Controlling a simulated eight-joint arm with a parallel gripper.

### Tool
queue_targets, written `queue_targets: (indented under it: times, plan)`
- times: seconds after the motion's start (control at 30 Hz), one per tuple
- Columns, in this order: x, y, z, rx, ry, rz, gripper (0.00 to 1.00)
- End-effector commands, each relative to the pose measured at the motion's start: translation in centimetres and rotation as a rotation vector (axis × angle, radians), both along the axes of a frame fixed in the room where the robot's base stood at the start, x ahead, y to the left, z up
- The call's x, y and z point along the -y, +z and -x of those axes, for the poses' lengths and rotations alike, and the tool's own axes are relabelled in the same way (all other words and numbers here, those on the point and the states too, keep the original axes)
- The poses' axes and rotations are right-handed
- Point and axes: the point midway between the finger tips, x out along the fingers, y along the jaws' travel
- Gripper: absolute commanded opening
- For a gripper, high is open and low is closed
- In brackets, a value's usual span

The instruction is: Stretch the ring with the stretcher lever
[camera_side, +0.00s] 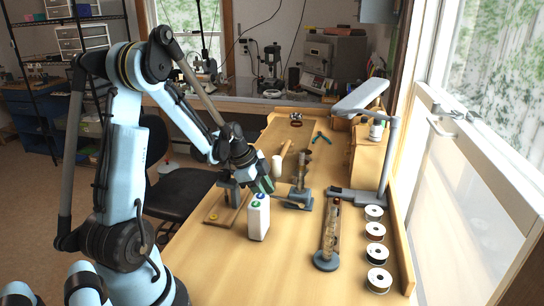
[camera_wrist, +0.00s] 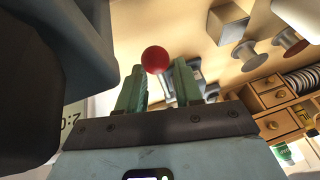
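My gripper (camera_side: 266,184) is above the workbench, beside a white bottle (camera_side: 258,222). In the wrist view its two green fingers (camera_wrist: 158,82) stand apart with nothing between the pads. A red ball (camera_wrist: 155,59) shows just beyond the fingertips, in line with the gap; it looks like a lever knob, but its attachment is hidden. A grey metal frame (camera_wrist: 196,76) lies behind the right finger. In the side view, a tool with a blue-grey base and upright column (camera_side: 299,190), possibly the stretcher, stands right of my gripper. I cannot make out the ring.
Several spools (camera_side: 375,231) line the bench's right edge. A lamp with a grey post (camera_side: 388,160) and a wooden drawer unit (camera_side: 365,160) stand behind. The front bench top (camera_side: 230,275) is clear.

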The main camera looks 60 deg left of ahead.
Motion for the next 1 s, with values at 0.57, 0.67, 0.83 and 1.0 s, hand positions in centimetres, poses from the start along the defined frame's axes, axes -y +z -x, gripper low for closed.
queue_targets:
  times: [0.57, 0.67, 0.83, 1.0]
  plan:
    - [-0.01, -0.07, -0.01, -0.001, 0.001, 0.000, 0.00]
    - [-0.04, -0.06, 0.00, -0.001, 0.001, 0.000, 0.00]
    - [-0.07, -0.06, 0.02, -0.002, 0.001, -0.001, 0.00]
    - [-0.09, -0.06, 0.04, -0.001, 0.002, -0.002, 0.00]
